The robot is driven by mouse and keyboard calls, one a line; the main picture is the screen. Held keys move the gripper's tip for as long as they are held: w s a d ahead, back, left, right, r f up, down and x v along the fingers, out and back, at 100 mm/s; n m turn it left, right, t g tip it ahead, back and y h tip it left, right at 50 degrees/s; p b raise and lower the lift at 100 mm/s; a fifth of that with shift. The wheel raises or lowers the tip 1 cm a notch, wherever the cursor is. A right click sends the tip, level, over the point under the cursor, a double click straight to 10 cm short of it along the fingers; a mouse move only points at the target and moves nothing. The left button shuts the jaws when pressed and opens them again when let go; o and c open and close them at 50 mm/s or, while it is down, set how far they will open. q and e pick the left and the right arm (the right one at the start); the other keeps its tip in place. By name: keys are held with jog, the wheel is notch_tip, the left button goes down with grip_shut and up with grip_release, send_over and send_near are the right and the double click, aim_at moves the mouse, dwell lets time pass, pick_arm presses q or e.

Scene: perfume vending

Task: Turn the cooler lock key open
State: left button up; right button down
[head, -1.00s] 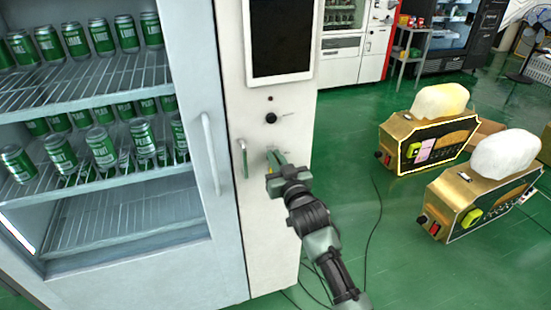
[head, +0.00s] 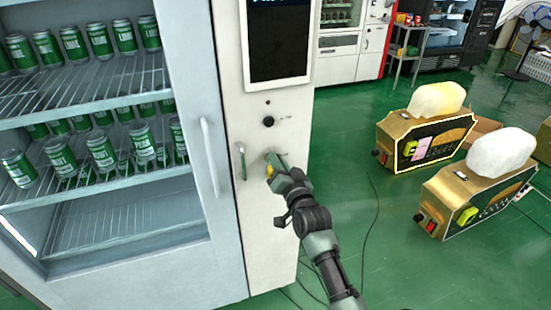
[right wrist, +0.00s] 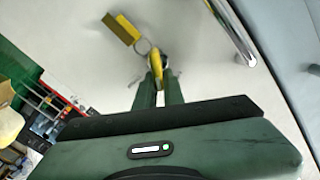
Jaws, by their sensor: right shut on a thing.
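The cooler (head: 190,262) stands at the left with its glass door closed. Its white side panel (head: 262,225) carries the lock, which my gripper mostly hides. The yellow key (right wrist: 157,64) shows in the right wrist view, with a metal ring and a yellow tag (right wrist: 121,28) hanging from it. My right gripper (head: 273,161) is at the panel, right of the small handle. In the right wrist view its fingertips (right wrist: 159,88) are shut on the key's head. My left gripper is not in view.
A black knob (head: 268,121) and a screen (head: 279,42) are above. Two golden machines (head: 425,138) stand right on the green floor, with free floor before them.

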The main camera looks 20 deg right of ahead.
jog(key=m, duration=0.3)
jog(key=f+m, duration=0.1)
jog(key=m, duration=0.3)
jog(key=d+m, duration=0.1)
jog(key=m, duration=0.3)
jog(key=shift+f, duration=0.35)
dwell(0.3)
jog(key=c, duration=1.5)
grip_release()
jog(key=s, duration=0.7)
jog(key=shift+s+d, duration=0.1)
jog(key=shift+s, duration=0.25)
jog(key=shift+f, duration=0.1)
